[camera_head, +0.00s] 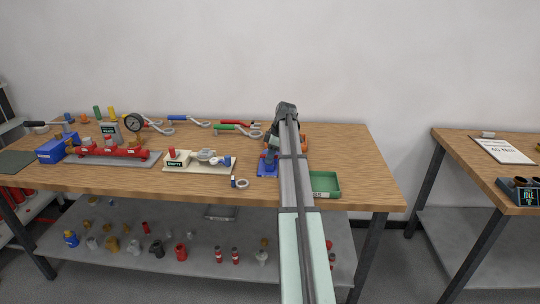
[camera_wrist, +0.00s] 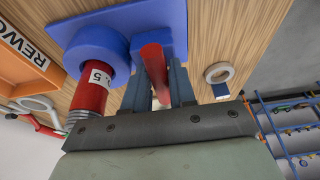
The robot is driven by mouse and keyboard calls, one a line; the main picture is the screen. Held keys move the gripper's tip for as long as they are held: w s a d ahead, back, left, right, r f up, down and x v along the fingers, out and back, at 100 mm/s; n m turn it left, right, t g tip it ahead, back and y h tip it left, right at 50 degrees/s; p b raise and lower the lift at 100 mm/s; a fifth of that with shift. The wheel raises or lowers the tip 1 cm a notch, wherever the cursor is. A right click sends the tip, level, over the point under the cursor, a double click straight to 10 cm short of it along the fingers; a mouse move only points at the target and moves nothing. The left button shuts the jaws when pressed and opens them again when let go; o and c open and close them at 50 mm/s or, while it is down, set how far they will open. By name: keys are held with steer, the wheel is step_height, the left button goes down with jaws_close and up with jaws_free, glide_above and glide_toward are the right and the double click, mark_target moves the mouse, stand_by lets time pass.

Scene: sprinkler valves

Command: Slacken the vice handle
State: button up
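The blue vice (camera_head: 267,164) stands near the front edge of the wooden bench, partly hidden behind my arm in the head view. In the wrist view its blue base plate (camera_wrist: 174,20) and round blue body (camera_wrist: 96,50) show. A red cylinder (camera_wrist: 90,92) with a white label reading 5 and a threaded metal end sits in the round body. The red vice handle (camera_wrist: 154,60) lies between the two fingers of my gripper (camera_wrist: 160,82). The fingers look close against both sides of it. My arm hides the gripper in the head view.
A white tape ring (camera_wrist: 219,72) lies beside the vice. An orange REWORK bin (camera_wrist: 22,62) is on its other side. A green tray (camera_head: 328,181) sits at the bench's front right. A red manifold (camera_head: 108,152) and an EMPTY board (camera_head: 222,168) stand left. The bench's right end is clear.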

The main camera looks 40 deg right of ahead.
jaws_close()
steer(key=shift+n+g+y, duration=0.3)
steer(key=shift+n+g, duration=0.1)
steer(key=shift+n, duration=1.3)
steer(key=shift+n, duration=0.5)
steer(key=shift+n+g, duration=0.5)
steer(key=shift+n, duration=0.8)
